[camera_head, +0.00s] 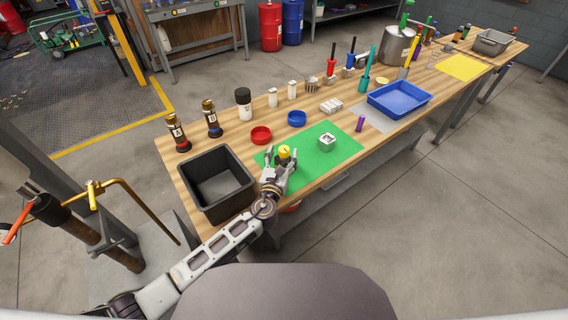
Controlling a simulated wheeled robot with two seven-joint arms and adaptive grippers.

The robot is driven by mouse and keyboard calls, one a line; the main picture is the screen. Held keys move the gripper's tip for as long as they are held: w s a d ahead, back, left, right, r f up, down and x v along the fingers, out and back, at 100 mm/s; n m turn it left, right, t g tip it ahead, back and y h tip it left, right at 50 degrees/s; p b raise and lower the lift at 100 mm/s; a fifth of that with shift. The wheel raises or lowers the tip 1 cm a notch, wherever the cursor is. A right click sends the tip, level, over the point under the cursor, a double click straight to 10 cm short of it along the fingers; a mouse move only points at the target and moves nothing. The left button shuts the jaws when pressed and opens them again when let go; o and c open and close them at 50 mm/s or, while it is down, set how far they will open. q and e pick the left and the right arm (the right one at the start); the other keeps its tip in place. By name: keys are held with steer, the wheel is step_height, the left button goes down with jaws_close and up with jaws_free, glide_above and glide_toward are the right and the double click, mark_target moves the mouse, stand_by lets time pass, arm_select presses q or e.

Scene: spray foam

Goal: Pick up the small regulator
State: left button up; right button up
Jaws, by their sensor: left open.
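A small object with a round yellow top (284,152) stands on the green mat (345,148). It looks like the small regulator, though it is too small to be sure. My left gripper (281,159) is open, with its fingers on either side of this object. I cannot tell whether they touch it, and its lower part is hidden by the gripper. A small silver block-like part (326,143) sits on the mat to the right, apart from the gripper. My right gripper is not in view.
A black bin (213,203) stands left of my left gripper. Red (261,135) and blue (297,119) dishes lie behind the mat. A purple cylinder (360,124) and a blue tray (399,100) are to the right. Bottles stand along the wooden table's back edge.

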arm_select(q)
steer(key=shift+x, duration=1.7)
jaws_close()
